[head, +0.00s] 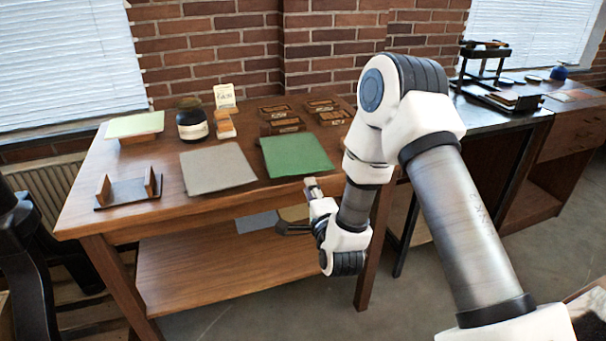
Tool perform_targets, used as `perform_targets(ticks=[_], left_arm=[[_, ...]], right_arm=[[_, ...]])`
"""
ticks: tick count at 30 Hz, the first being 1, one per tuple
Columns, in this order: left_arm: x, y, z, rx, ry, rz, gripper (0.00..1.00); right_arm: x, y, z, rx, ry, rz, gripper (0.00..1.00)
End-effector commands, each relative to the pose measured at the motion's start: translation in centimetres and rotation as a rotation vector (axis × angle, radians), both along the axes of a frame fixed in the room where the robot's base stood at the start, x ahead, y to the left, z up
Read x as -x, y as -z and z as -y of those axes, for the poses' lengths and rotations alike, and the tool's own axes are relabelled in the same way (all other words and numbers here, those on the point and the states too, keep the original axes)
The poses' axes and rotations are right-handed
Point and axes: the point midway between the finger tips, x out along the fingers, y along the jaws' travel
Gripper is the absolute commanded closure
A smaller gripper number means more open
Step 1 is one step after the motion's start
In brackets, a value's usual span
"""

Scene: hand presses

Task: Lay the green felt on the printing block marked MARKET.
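The green felt (296,155) lies flat near the front of the wooden table, right of a grey felt (217,169). Several small brown printing blocks stand behind it, among them a front left block (284,126), a back left block (275,112) and a back right block (321,105). Their markings are too small to read, so I cannot tell which is MARKET. My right gripper (299,208) is in front of the table edge, just below and right of the green felt. Its fingers look spread apart, with nothing between them. My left gripper is not in view.
The table (100,218) also holds a pale green pad (135,125), a dark jar (192,122), a small card (225,96) and a wooden holder (130,190). A press (485,60) stands on the dark bench at right. My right arm hides the table's right end.

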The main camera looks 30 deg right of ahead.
Motion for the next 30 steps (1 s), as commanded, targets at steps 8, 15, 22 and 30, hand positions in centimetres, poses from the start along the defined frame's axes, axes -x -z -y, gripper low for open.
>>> perform_targets(ticks=[8, 15, 22, 30], left_arm=[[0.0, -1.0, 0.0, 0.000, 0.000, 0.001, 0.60], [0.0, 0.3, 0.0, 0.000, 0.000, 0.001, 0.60], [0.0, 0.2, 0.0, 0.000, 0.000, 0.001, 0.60], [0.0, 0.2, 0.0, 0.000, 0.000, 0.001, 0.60]], right_arm=[[-4.7, -0.1, 1.6, 0.003, 0.000, -0.001, 0.80], [-7.0, 0.2, 2.4, 0.003, -0.001, -0.002, 0.80], [-7.2, 0.1, 2.4, 0.002, -0.001, -0.005, 0.80], [-7.2, 0.1, 2.4, 0.002, -0.001, -0.005, 1.00]])
